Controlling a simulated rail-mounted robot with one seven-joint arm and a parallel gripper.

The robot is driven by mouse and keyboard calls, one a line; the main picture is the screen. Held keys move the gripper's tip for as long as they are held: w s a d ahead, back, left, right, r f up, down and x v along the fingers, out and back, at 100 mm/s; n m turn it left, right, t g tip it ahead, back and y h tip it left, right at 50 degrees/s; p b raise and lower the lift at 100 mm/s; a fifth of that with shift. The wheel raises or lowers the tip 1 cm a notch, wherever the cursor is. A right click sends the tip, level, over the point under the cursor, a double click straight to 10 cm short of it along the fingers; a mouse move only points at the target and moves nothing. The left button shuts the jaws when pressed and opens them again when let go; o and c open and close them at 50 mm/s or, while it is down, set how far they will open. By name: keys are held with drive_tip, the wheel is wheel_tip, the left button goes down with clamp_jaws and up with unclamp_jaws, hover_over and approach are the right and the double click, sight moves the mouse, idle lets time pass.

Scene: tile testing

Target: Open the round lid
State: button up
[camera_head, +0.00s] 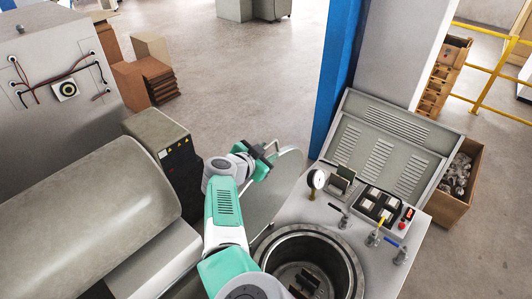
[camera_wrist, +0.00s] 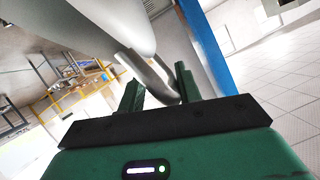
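The round lid (camera_head: 284,180) is a grey disc in the head view. It stands steeply tilted up at the left of the round chamber (camera_head: 308,232), whose mouth is uncovered and shows dark parts inside. In the wrist view the lid (camera_wrist: 118,22) is a large pale curved shape at the top. A curved metal handle (camera_wrist: 148,74) reaches down from it between my gripper's fingers. My gripper (camera_wrist: 158,88) has its two green fingers apart, with visible gaps around the handle. In the head view my gripper (camera_head: 266,153) is at the lid's upper left edge, and its fingertips are hard to make out.
A control panel (camera_head: 388,208) with a gauge (camera_head: 317,180) and small valves is right of the chamber. A vented raised cover (camera_head: 385,145) and a blue column (camera_head: 337,70) stand behind. A large grey cylinder (camera_head: 90,220) is at left. Open floor (camera_head: 235,85) lies beyond.

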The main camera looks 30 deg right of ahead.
drive_tip(key=shift+a+r, duration=0.1)
drive_tip(key=shift+r, duration=0.05)
drive_tip(key=shift+a+r+p, duration=0.1)
drive_tip(key=shift+r+p, duration=0.1)
drive_tip(key=shift+p, duration=0.55)
drive_tip(key=p+v, duration=0.5)
drive_tip(key=p, duration=0.5)
drive_tip(key=shift+s+a+r, duration=0.1)
drive_tip(key=shift+a, duration=0.2)
drive_tip(key=shift+s+a+p, duration=0.15)
drive_tip(key=shift+a+p, duration=0.2)
drive_tip(key=shift+s+a+r+p, duration=0.1)
drive_tip(key=shift+s+a+p, duration=0.2)
drive_tip(key=shift+s, duration=0.1)
